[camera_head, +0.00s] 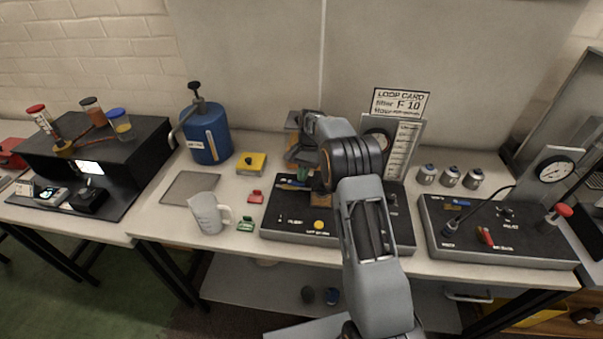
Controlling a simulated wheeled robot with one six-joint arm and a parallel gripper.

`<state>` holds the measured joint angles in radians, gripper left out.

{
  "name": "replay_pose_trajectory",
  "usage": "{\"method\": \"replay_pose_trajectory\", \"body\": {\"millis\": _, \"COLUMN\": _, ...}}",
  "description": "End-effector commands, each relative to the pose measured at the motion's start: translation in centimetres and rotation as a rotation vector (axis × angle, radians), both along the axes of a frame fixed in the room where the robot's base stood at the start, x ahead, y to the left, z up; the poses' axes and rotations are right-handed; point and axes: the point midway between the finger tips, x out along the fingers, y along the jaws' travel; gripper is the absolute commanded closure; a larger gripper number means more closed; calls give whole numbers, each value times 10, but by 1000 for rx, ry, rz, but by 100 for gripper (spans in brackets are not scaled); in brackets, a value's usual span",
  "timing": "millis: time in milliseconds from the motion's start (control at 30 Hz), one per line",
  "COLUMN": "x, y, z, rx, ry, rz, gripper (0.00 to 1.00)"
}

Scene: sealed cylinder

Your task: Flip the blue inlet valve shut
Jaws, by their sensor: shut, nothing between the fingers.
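The blue inlet valve handle (293,187) is a small blue lever on the left back part of the black panel (285,222) in the middle of the bench. It seems to lie roughly flat, but its exact angle is too small to tell. My arm reaches over the panel from the front. My gripper (301,170) points down close behind and above the blue handle, partly hidden by my wrist. It looks shut and empty. Whether it touches the handle I cannot tell.
A white jug (208,213), a red clip (255,196) and a green clip (245,224) stand left of the panel. A blue tank (206,136) and a yellow block (251,163) are behind. A gauge stand (402,150) rises behind my arm. Another black panel (500,235) lies right.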

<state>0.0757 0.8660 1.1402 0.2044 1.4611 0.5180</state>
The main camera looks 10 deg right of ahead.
Motion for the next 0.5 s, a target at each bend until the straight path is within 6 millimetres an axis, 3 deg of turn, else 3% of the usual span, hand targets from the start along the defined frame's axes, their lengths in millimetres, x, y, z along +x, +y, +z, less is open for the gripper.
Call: {"method": "replay_pose_trajectory", "body": {"millis": 500, "x": -10, "y": 1, "z": -1, "rx": 1, "ry": 2, "rz": -260, "gripper": 100}}
